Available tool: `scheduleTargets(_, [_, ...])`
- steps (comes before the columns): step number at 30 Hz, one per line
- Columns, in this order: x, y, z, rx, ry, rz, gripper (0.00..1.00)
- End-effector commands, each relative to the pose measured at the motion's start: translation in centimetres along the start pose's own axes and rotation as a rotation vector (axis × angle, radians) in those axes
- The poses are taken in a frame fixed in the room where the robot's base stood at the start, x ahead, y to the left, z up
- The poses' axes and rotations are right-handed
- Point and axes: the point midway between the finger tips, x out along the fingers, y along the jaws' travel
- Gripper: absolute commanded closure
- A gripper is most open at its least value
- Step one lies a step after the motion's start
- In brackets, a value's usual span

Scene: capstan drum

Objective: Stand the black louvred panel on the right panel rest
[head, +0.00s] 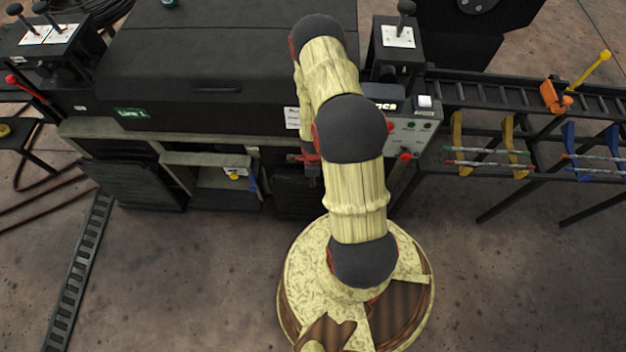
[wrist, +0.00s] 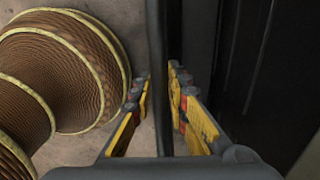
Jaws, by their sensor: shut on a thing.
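My gripper (wrist: 159,80) shows in the wrist view with its yellow-padded fingers on both sides of a thin dark upright edge. That edge appears to belong to the black louvred panel (wrist: 162,35), and the gripper is shut on it. In the head view a dark panel (head: 292,196) stands low at the machine's front, partly hidden behind my arm. Another dark louvred panel (head: 130,184) stands at the machine's lower left. The right panel rest cannot be made out, and whether the held panel touches anything is unclear.
A brown ribbed drum (wrist: 65,70) with pale rims lies left of my fingers in the wrist view. The black machine (head: 205,65) has an open bay (head: 218,182) in its front. A rack (head: 490,97) with coloured brackets stands right.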

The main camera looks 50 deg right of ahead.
Motion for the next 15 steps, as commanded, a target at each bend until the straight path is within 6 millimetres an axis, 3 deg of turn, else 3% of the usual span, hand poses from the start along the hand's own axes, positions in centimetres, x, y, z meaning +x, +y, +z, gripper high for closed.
scheduleTargets(15, [0.29, -0.15, 0.05, 0.000, -0.001, -0.002, 1.00])
